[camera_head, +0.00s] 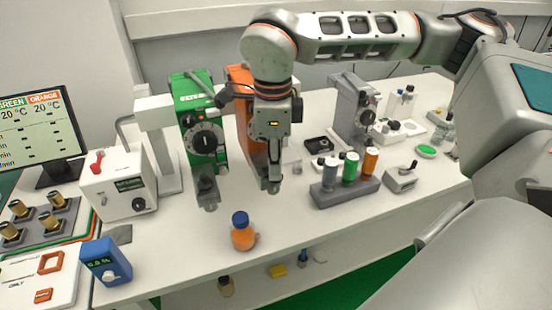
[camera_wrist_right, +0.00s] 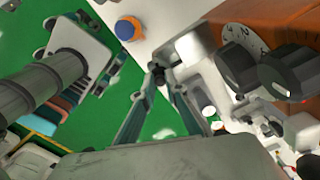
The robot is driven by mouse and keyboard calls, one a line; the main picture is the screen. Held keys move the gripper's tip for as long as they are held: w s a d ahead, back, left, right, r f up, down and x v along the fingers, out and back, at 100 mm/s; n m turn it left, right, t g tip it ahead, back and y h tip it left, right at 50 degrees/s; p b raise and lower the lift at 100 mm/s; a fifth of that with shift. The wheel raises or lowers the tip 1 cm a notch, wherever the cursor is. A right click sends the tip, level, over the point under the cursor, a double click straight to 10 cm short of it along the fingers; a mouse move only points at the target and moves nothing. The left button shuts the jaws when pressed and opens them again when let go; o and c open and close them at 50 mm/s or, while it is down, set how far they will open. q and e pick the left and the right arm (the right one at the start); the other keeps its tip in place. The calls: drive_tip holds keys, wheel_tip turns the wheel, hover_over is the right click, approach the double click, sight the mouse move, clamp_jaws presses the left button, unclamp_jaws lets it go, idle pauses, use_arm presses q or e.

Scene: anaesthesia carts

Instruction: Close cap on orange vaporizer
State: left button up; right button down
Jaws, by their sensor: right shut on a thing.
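The orange vaporizer (camera_head: 240,78) stands on the white bench beside the green vaporizer (camera_head: 190,92); my right arm covers much of its front. Its orange body (camera_wrist_right: 285,14), dial and black knobs show at the right of the right wrist view. My right gripper (camera_head: 273,184) points down at its lower front. In the wrist view the fingers (camera_wrist_right: 166,76) come together at a small part beside a pale grey block (camera_wrist_right: 190,46). The gripper is shut on this part, which looks like the cap; the fingers largely hide it. My left gripper is out of view.
An orange bottle with a blue cap (camera_head: 243,235) stands near the bench's front edge. A grey rack of bottles (camera_head: 345,192) stands to the right of the gripper. A grey vaporizer (camera_head: 350,110) is behind it. The bench front between bottle and rack is clear.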

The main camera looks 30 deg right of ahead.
drive_tip(key=n+p, duration=0.1)
drive_tip(key=n, duration=0.2)
drive_tip(key=shift+w+d+r+p, duration=0.15)
drive_tip(key=shift+w+r+p, duration=0.05)
drive_tip(key=shift+w+p, duration=0.2)
drive_tip(key=shift+w+n+p, duration=0.2)
drive_tip(key=shift+n+p, duration=0.3)
drive_tip(key=shift+n, duration=0.3)
drive_tip(key=n, duration=0.2)
drive_tip(key=w+n+p, duration=0.1)
drive_tip(key=shift+n, duration=0.4)
drive_tip(key=n, duration=0.2)
drive_tip(key=w+n, duration=0.1)
drive_tip(key=n, duration=0.1)
drive_tip(key=shift+f+p, duration=0.1)
drive_tip(key=shift+p, duration=0.2)
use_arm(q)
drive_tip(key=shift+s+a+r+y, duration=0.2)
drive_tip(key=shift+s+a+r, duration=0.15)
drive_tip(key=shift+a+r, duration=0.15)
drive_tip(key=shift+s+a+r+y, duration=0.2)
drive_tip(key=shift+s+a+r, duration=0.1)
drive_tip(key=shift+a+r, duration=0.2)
use_arm(e)
drive_tip(key=shift+a+n, duration=0.2)
drive_tip(key=shift+n, duration=0.3)
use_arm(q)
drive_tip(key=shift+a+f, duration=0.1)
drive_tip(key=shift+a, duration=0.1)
